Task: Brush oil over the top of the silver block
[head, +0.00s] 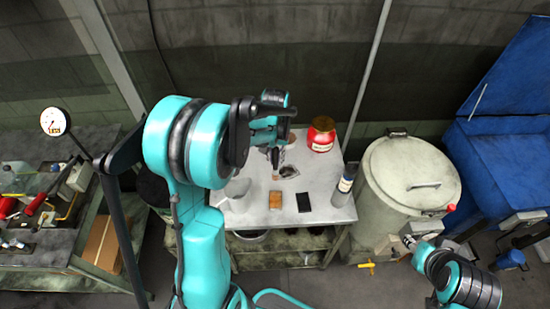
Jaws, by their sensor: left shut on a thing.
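My left gripper (274,154) is over the back part of the grey metal table (325,170), pointing down. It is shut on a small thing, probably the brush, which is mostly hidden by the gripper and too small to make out. A small dark and brownish piece (289,171) lies on the table just below and right of the gripper. I cannot pick out the silver block for sure; the arm covers part of the table. An orange-brown block (258,207) and a black block (304,202) lie near the front edge. My right arm is at the lower right; its fingers are unclear (409,241).
A red can (321,133) stands at the table's back right. A grey bottle (343,188) stands at the right edge. A pale bowl-like vessel (237,188) is at the left. A large cream drum (408,185) and a blue bin (500,160) stand to the right.

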